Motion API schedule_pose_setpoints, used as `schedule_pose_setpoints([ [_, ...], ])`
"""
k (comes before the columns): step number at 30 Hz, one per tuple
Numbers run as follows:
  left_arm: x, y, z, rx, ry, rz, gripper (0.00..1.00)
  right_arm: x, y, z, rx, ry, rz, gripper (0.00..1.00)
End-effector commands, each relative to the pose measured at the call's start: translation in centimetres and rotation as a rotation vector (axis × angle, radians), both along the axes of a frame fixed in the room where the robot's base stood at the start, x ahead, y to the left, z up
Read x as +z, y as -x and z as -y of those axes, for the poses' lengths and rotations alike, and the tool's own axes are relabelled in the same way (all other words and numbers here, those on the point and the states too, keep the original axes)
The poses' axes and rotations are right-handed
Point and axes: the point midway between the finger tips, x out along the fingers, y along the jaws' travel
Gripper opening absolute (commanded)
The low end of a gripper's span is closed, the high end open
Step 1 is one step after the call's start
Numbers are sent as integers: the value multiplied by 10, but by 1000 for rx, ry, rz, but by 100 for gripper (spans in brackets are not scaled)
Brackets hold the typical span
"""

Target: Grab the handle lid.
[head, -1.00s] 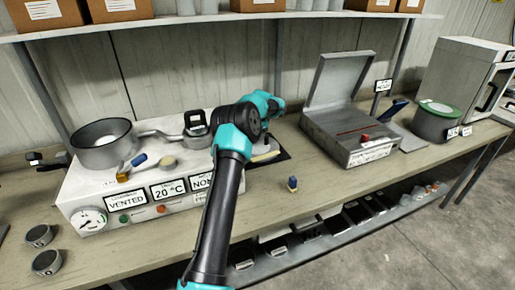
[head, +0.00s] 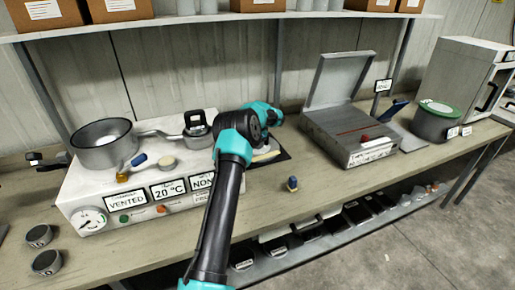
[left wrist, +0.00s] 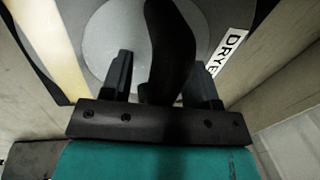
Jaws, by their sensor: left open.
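In the left wrist view, a dark upright handle (left wrist: 170,40) stands over a grey round lid or plate (left wrist: 112,50) with a lighter centre. My left gripper (left wrist: 154,70) is open, with one finger on each side of the handle; I cannot tell whether they touch it. A white label (left wrist: 229,50) reading "DRYE" is beside it. My right gripper is not in view.
The white unit (head: 90,185) with a grey pan (head: 104,143) stands left. An open grey case (head: 345,135) and a green-lidded pot (head: 437,122) stand right. A pale strip (left wrist: 52,45) lies beside the lid.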

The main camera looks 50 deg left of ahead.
Motion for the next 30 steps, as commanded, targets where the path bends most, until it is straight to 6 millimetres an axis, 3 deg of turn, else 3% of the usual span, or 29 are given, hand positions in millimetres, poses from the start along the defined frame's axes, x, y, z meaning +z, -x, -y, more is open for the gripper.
schedule_pose_setpoints([
  [2, 0, 0, 0, 0, 0, 0, 55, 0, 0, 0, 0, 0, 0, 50],
  [19, 0, 0, 0, 0, 0, 0, 1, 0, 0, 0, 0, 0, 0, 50],
  [30, 2, 0, 0, 0, -2, 1, 0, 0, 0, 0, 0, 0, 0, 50],
])
